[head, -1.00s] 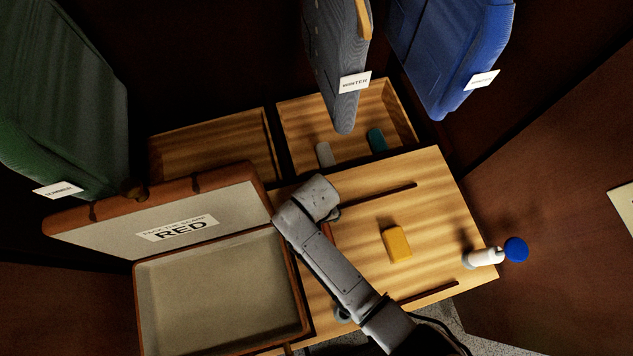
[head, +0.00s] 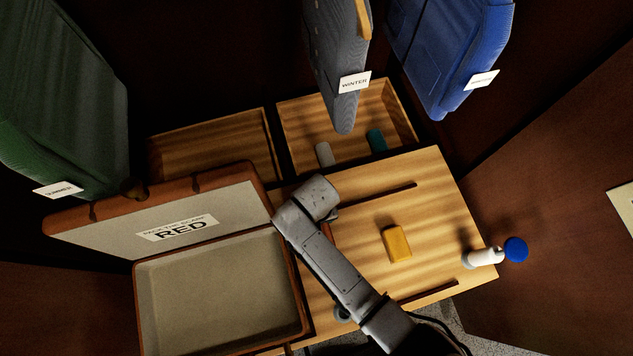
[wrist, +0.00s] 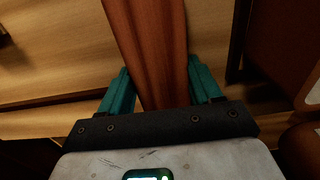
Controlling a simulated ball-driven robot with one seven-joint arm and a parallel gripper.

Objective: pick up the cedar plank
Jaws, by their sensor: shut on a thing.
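The cedar plank (wrist: 150,40) is a reddish-brown board running up the middle of the wrist view. My gripper (wrist: 160,84) is shut on it, with one teal finger on each side. In the head view my arm link hides the gripper and most of the plank. A small reddish piece, which looks like the plank (head: 327,232), shows at the right edge of the arm, over the wooden top. I cannot tell whether the plank is clear of the surface.
An open brown case (head: 144,312) with a "RED" card (head: 178,228) lies left of my arm. A yellow block (head: 397,243) and a white bottle (head: 482,257) are on the wooden top (head: 430,200). Open drawers (head: 290,110) are behind. Garments, including a blue one (head: 450,55), hang above.

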